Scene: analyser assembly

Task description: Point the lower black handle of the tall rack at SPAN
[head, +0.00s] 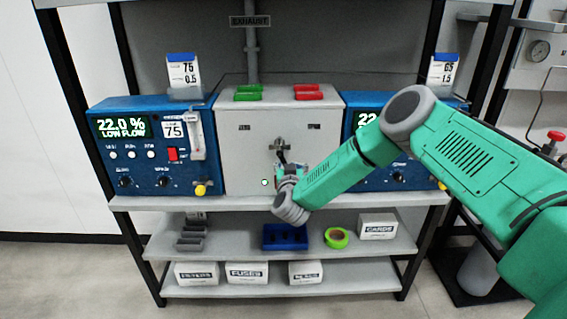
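The tall grey cabinet panel (240,160) stands in the middle of the shelf, between two blue analysers. A dark handle-like part (279,145) shows on its front, below and between two small labels that are too small to read. My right gripper (285,165) is in front of the panel's lower middle, just below that part. Its fingers are small and blurred, so I cannot tell whether they are open, shut or touching anything. The gripper and wrist cover the panel behind them, and any lower handle there is hidden. My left gripper is out of view.
The left blue analyser (150,178) reads 22.0 % LOW FLOW. The right blue analyser (365,178) is partly behind my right arm. Green (248,92) and red (309,92) pieces lie on the panel's top. A blue bin (272,243) and green tape (336,238) are on the shelf below.

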